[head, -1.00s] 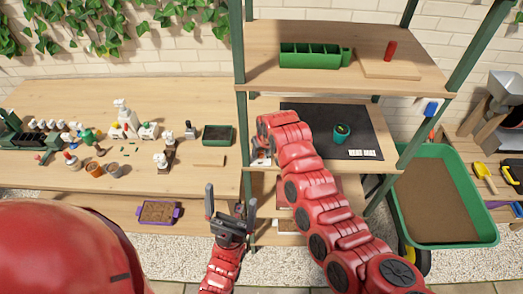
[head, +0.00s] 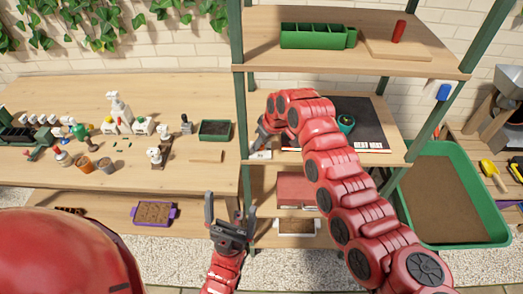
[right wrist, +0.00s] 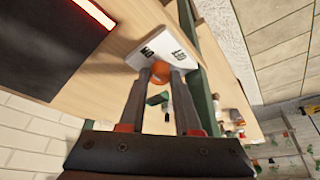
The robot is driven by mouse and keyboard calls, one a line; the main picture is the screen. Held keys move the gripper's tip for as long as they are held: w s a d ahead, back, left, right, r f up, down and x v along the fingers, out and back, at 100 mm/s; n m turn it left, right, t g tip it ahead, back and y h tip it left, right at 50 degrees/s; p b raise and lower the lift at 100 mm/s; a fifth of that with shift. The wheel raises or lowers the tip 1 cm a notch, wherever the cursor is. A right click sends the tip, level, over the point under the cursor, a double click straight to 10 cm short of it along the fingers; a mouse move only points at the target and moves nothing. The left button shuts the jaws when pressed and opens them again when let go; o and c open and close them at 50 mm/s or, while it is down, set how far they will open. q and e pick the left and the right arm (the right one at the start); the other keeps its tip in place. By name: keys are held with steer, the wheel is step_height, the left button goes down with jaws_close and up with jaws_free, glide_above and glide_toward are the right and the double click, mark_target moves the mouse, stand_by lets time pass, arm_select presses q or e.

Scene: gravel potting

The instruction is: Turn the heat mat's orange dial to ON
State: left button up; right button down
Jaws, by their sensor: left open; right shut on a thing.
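The heat mat (head: 368,130) is a black sheet on the shelf's middle board; its dark corner also shows in the right wrist view (right wrist: 45,45). Its white control box (head: 261,155) lies at the board's left front. In the right wrist view, the box (right wrist: 180,45) bears dark printed marks, and the orange dial (right wrist: 160,70) sits at its near edge. My right gripper (right wrist: 161,75) is shut on the dial, one fingertip on each side. The dial's pointer direction cannot be made out. My left gripper (head: 230,205) is open and empty, low in front of the shelf.
A teal pot (head: 345,122) stands on the mat, partly behind my right arm. The top board carries a green divided planter (head: 312,37) and a red cylinder (head: 399,31).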

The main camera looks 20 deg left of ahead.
stand_by(0.3)
steer(key=c, duration=0.9)
jaws_free()
